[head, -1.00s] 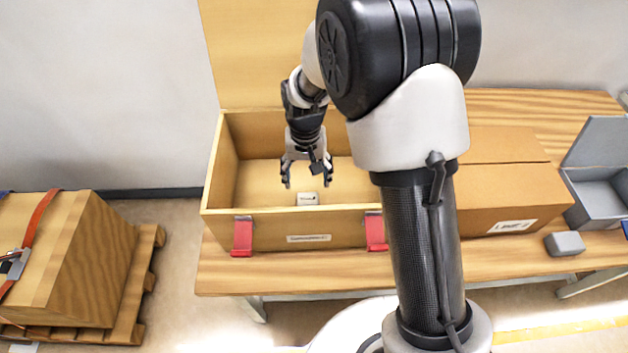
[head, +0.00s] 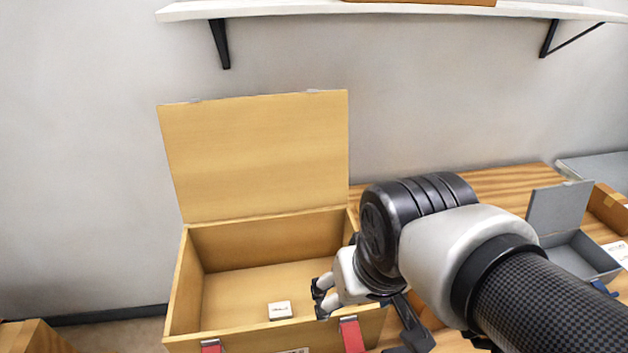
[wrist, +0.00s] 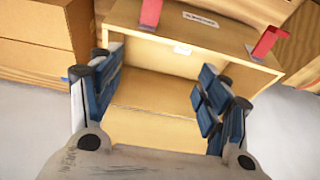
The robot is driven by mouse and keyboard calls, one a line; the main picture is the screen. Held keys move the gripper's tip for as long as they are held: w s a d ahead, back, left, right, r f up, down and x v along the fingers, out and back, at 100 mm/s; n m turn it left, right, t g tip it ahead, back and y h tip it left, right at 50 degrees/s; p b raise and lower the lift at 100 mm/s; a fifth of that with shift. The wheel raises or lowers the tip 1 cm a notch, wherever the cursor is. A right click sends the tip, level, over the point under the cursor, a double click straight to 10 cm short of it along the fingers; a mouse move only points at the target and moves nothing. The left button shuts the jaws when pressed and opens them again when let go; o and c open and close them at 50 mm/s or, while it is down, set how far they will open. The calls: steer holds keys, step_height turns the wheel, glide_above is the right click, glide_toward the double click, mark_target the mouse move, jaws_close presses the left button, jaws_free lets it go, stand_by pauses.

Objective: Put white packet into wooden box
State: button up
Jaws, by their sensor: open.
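The wooden box (head: 178,296) stands on the table with its lid (head: 255,155) raised at the back. The small white packet (head: 280,310) lies on the box floor near the front wall, with dark print on top. It also shows in the wrist view (wrist: 182,50) near the box's labelled wall. My gripper (head: 320,297) is at the right part of the box in the head view, to the right of the packet and apart from it. In the wrist view my gripper (wrist: 155,92) has its fingers spread wide with nothing between them.
Two red latches (head: 352,335) hang on the box's front wall. A grey open case (head: 572,254) stands on the table (head: 465,198) at the right. A cardboard box (wrist: 40,30) stands beside the wooden box. A shelf (head: 300,10) is on the wall above.

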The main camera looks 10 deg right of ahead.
steer(key=shift+t, duration=0.4)
steer(key=s, duration=0.2)
steer(key=s+d, duration=0.1)
steer(key=s, duration=0.1)
steer(key=shift+s, duration=0.3)
stand_by(0.6)
